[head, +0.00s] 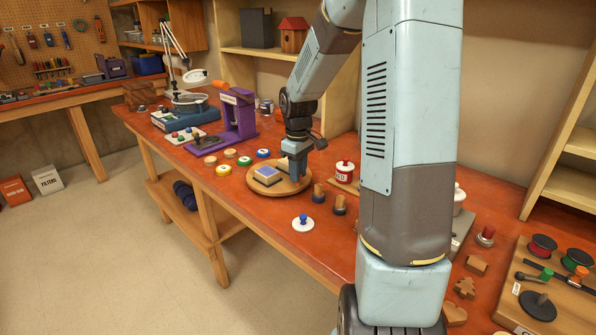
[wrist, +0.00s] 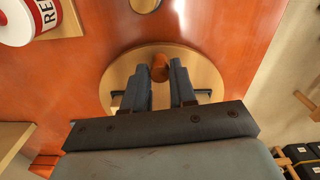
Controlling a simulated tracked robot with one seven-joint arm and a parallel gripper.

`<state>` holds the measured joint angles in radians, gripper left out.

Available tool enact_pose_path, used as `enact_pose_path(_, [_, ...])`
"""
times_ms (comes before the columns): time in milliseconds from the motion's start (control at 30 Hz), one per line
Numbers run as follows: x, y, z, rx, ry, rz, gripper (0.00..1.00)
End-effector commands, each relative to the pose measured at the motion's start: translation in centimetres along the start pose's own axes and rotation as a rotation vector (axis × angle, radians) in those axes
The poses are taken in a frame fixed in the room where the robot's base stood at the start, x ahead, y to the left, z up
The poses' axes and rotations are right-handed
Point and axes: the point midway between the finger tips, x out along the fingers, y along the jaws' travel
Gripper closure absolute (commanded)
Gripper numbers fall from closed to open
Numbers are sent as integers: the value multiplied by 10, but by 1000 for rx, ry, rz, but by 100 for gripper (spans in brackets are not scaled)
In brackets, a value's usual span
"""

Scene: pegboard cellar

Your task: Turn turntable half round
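The turntable (head: 289,191) is a round wooden disc on the red-orange workbench. A small grey-topped block with a yellowish edge (head: 268,176) sits on its left part. My gripper (head: 297,177) points down over the right part of the disc. In the wrist view the turntable (wrist: 121,77) lies beneath the fingers, with a brown wooden peg (wrist: 160,68) near its rim. My gripper (wrist: 160,75) is open, one finger on each side of the peg; a gap shows on both sides. The head view hides the peg behind the gripper.
Coloured round pieces (head: 223,170) lie left of the disc. Two wooden pegs with dark bases (head: 339,204) and a white piece with a blue knob (head: 303,223) stand close in front. A red-and-white pot (head: 344,172) stands at right, a purple press (head: 233,118) behind left.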

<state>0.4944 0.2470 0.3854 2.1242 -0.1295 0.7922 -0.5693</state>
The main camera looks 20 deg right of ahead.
Motion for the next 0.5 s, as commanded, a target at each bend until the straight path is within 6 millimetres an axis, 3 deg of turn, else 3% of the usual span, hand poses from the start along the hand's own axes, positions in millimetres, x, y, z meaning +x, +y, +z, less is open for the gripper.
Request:
enact_pose_path(267, [0,0,0,0,0,0,100])
enact_pose_path(500, [0,0,0,0,0,0,100])
